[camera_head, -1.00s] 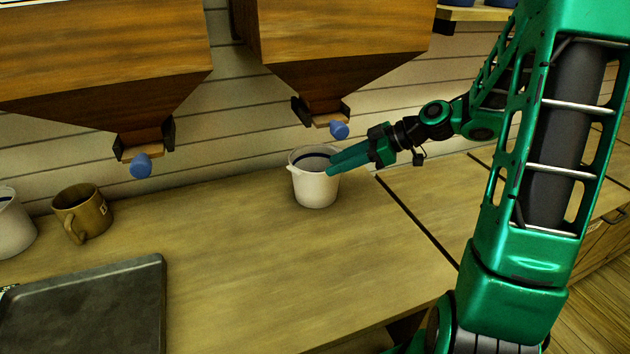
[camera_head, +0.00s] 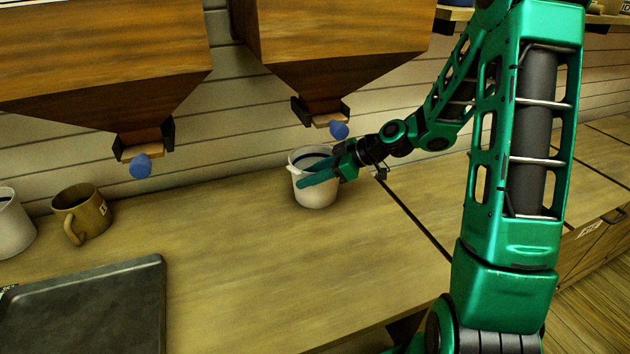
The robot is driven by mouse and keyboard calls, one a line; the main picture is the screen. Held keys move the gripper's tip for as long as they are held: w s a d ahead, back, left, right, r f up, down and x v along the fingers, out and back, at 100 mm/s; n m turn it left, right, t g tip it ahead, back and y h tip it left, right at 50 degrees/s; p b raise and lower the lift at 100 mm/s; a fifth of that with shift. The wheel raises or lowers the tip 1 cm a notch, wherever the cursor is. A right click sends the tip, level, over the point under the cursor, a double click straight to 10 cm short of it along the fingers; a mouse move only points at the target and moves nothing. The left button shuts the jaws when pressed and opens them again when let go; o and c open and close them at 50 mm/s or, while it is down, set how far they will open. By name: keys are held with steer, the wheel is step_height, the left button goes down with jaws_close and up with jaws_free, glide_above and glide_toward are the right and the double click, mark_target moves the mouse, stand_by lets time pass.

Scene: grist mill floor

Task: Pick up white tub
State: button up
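A white tub (camera_head: 318,199) with a small side lug and dark contents stands upright on the wooden counter, below the right-hand hopper. My green gripper (camera_head: 311,176) reaches it from the right. One finger lies across the front of the tub, just below the rim. The other finger is further back, over the tub's mouth and partly hidden. The fingers look apart; I cannot tell whether either touches the tub. A second white tub (camera_head: 12,228) stands at the left edge, cut off by the frame.
A brown mug (camera_head: 82,214) stands near the left-hand tub. A dark tray (camera_head: 95,310) lies at the front left. Two wooden hoppers (camera_head: 95,60) (camera_head: 335,40) with blue knobs hang above the counter. The counter's middle is clear.

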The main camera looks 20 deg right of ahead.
jaws_close()
stand_by(1.4)
